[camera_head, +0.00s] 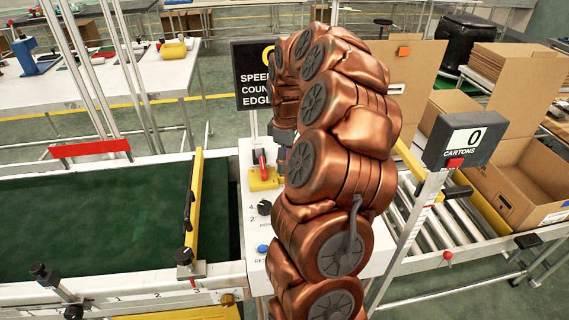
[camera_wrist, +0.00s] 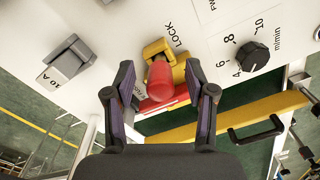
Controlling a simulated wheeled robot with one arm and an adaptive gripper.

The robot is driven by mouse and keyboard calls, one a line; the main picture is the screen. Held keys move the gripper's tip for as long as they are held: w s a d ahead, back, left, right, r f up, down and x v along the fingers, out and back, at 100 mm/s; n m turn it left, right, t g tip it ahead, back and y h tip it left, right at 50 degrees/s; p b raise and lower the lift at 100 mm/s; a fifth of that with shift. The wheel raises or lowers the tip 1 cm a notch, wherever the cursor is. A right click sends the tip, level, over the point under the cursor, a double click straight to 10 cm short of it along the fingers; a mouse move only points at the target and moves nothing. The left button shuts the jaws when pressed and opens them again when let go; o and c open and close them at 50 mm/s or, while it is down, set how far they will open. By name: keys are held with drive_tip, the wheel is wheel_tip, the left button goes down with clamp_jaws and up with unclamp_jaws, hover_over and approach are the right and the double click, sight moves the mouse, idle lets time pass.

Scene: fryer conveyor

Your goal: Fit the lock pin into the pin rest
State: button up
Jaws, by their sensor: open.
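A red knobbed piece, apparently the lock pin (camera_wrist: 164,82), sits at a yellow bracket (camera_wrist: 154,48) beside the word LOCK in the wrist view. My gripper (camera_wrist: 159,72) is open, with one finger on either side of the red piece. I cannot tell whether either finger touches it. In the head view the red piece (camera_head: 262,160) stands over a yellow base (camera_head: 263,180) on the white control panel, just left of my arm. My arm hides most of my gripper there. I cannot tell for sure which part is the pin rest.
A dial (camera_wrist: 253,60) and a grey switch (camera_wrist: 69,62) flank the red piece on the panel. A green conveyor belt (camera_head: 90,235) lies left, with a yellow bar (camera_head: 195,200) across its end. A roller conveyor (camera_head: 435,228) and a CARTONS counter (camera_head: 461,140) stand right.

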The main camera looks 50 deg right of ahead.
wheel_tip(320, 180, down, 2)
drive_tip(key=shift+c, duration=0.3)
clamp_jaws()
